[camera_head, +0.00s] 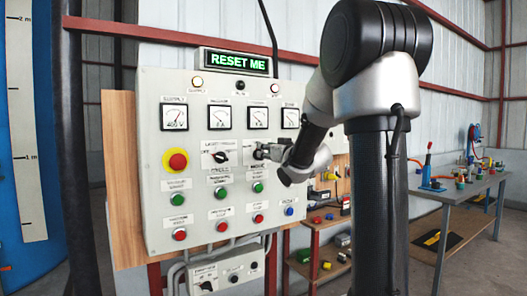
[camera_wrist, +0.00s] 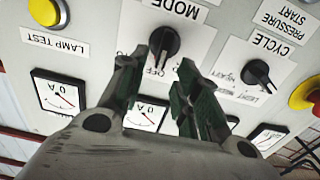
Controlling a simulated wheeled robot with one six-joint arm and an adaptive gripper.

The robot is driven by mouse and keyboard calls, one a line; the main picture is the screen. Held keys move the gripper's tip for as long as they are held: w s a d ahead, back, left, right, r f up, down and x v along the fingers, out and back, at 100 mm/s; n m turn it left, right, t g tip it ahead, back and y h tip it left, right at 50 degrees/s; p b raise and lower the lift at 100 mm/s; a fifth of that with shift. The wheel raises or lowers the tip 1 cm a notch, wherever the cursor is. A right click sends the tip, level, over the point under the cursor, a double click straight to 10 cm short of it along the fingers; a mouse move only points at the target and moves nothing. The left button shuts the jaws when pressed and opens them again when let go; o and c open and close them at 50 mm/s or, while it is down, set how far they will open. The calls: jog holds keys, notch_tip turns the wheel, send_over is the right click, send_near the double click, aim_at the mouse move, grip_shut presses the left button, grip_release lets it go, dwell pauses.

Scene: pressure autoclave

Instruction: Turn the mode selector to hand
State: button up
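The mode selector is a black rotary knob (camera_wrist: 163,42) in the wrist view, with the label MODE (camera_wrist: 174,8) beside it; the picture is upside down. The knob's grip bar points down in this picture, toward a partly covered label that seems to read OFF. The hand position label cannot be read. My gripper (camera_wrist: 158,72) is open, its two green-padded fingers apart, with the knob just beyond and between the tips. Contact cannot be told. In the head view my gripper (camera_head: 264,153) is at the panel and hides the mode knob.
The cycle selector (camera_head: 220,157) is close left of my gripper in the head view and also shows in the wrist view (camera_wrist: 257,73). A red emergency button (camera_head: 177,161), gauges and several push buttons fill the panel (camera_head: 150,225). The display (camera_head: 236,61) reads RESET ME.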

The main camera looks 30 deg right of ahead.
aim_at(253, 151)
jog(key=shift+w, duration=1.25)
jog(key=shift+c, duration=0.2)
grip_shut()
jog(key=shift+a+n, duration=0.1)
jog(key=shift+n, duration=0.3)
jog(key=n, duration=0.2)
jog(key=a+n, duration=0.1)
jog(key=n, duration=0.1)
jog(key=shift+f+n, duration=0.15)
jog(key=shift+n, duration=0.15)
jog(key=shift+a+f+n, duration=0.15)
jog(key=shift+n, duration=0.95)
jog(key=shift+a+f+n, duration=0.15)
jog(key=shift+n, duration=0.95)
